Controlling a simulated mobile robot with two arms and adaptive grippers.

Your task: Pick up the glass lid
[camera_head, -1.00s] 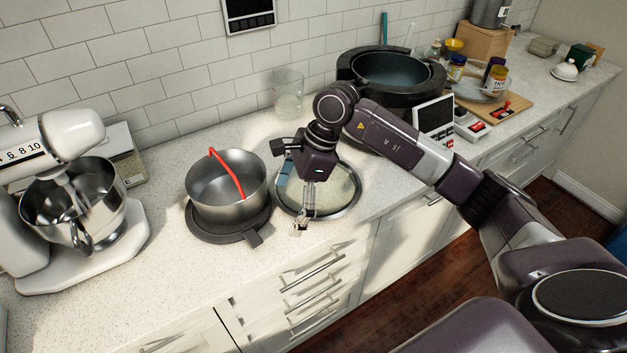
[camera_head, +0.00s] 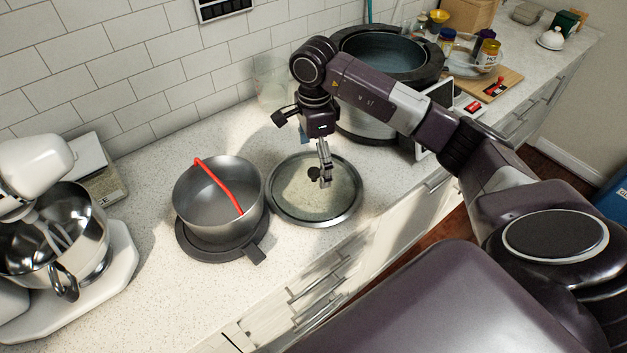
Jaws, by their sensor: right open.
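The glass lid (camera_head: 296,205) lies flat on the counter, a round clear disc with a metal rim and a small dark knob (camera_head: 314,173) near its middle. My right gripper (camera_head: 325,180) points down over the lid, just right of the knob. Its fingers are open and nothing is between them. I cannot tell how far the fingertips are above the glass. My left gripper is not in view.
A steel pot (camera_head: 200,205) with a red handle stands left of the lid on a dark round base. A stand mixer (camera_head: 70,225) is at the far left. A large dark cooker (camera_head: 388,65) and a clear glass jar (camera_head: 272,85) stand behind. The front counter is clear.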

